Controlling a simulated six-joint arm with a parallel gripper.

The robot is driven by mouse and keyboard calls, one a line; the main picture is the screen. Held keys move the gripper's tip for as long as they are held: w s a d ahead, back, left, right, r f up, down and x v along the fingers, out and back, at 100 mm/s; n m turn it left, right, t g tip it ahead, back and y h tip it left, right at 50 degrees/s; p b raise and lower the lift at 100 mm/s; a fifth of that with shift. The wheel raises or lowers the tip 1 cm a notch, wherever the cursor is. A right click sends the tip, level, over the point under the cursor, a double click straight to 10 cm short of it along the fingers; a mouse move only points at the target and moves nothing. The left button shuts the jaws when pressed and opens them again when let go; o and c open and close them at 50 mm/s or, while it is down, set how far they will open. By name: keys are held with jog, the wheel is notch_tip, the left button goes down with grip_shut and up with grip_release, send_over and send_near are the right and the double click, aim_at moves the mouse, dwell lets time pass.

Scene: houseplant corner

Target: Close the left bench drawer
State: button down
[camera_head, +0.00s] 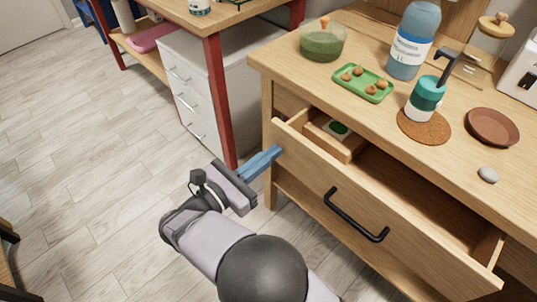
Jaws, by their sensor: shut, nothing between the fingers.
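The wooden bench drawer (393,227) is pulled out from the bench, with its front standing well clear of the bench face. Its black bar handle (356,215) is on the front panel. Inside, at the left end, is a small wooden box (345,146) holding a green and white item. My gripper (277,151) has its blue fingers together and empty. The fingertips are at the left end of the drawer front, close to its edge; I cannot tell whether they touch it.
White drawers (196,97) stand behind.

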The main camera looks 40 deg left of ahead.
aim_at(305, 127)
jog(key=w+p, duration=0.2)
jog(key=w, duration=1)
jog(key=shift+w, duration=0.1)
jog(key=shift+w+r, duration=0.15)
jog(key=shift+r, duration=0.1)
jog(key=shift+s, duration=0.5)
jog(key=s, duration=1.3)
jog(key=shift+s+f+p, duration=0.25)
jog(key=shift+s+p, duration=0.1)
jog(key=shift+p, duration=0.05)
